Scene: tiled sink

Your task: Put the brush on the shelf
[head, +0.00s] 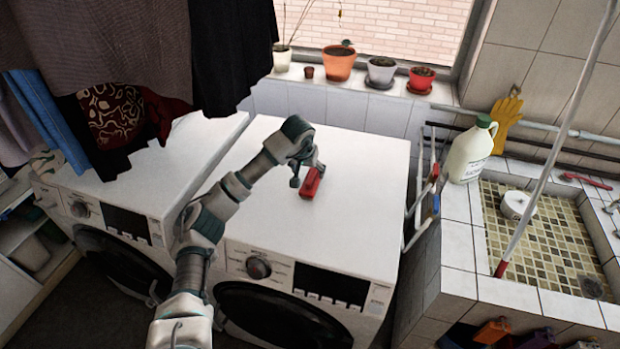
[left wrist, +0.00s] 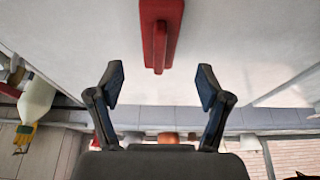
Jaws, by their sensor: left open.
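A red object that looks like the brush (head: 311,184) lies on the white top of the right washing machine. In the left wrist view the red brush (left wrist: 160,32) is at the top middle, in line with the gap between my fingers. My left gripper (head: 307,174) is at the brush's far end in the head view and partly covers it. My left gripper (left wrist: 161,84) is open, with nothing between its fingers. A white shelf unit (head: 14,270) with containers stands at the far left. My right gripper is not in view.
Dark and blue clothes (head: 130,70) hang over the left washing machine (head: 170,170). Potted plants stand on the window sill (head: 375,92). A tiled sink (head: 470,270) with a white jug (head: 468,152) is at the right. The right machine's top (head: 350,235) is otherwise clear.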

